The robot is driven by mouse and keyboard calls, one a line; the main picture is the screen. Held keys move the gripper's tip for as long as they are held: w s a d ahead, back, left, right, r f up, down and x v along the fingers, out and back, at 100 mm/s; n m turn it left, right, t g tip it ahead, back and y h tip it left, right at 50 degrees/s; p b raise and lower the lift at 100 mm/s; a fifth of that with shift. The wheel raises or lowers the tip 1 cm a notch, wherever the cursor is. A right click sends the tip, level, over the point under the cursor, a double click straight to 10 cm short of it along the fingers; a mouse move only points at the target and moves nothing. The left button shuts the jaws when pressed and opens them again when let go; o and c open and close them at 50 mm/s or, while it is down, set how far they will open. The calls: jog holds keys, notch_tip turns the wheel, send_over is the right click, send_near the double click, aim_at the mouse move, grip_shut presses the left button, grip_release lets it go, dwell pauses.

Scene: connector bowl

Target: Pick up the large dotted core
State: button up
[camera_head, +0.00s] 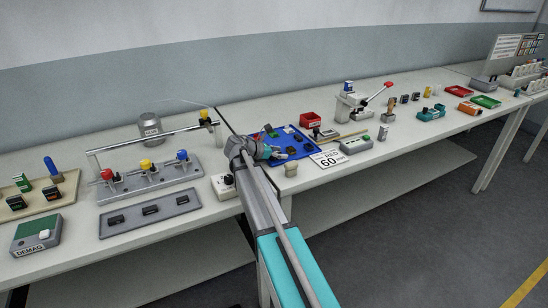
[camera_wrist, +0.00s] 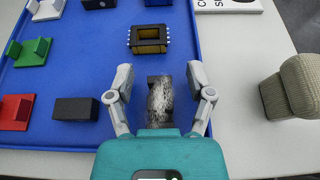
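A dark block with a black-and-white speckled face (camera_wrist: 160,103), which looks like the large dotted core, lies on the blue tray (camera_wrist: 100,70) near its front right part in the wrist view. My gripper (camera_wrist: 160,76) is open, with one finger on each side of this block and a visible gap on both sides. The block's near end is close to the teal gripper body. In the head view my gripper (camera_head: 270,153) is low over the front left of the tray (camera_head: 297,152), and the speckled block cannot be made out there.
A beige woven object (camera_wrist: 295,88) stands right of the tray. A "60" card (camera_head: 328,159) lies nearby.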

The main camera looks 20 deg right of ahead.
grip_shut()
jog(key=shift+r, duration=0.15)
dwell(0.4)
notch_tip(320, 180, up, 3)
jog(key=p, duration=0.3)
jog(key=s+d+r+p, duration=0.8)
jog(key=s+r+p, duration=0.1)
jog(key=s+p, duration=0.1)
jog(key=shift+s+d+r, duration=0.25)
jog(key=shift+s+r, duration=0.1)
jog(key=shift+s, duration=0.25)
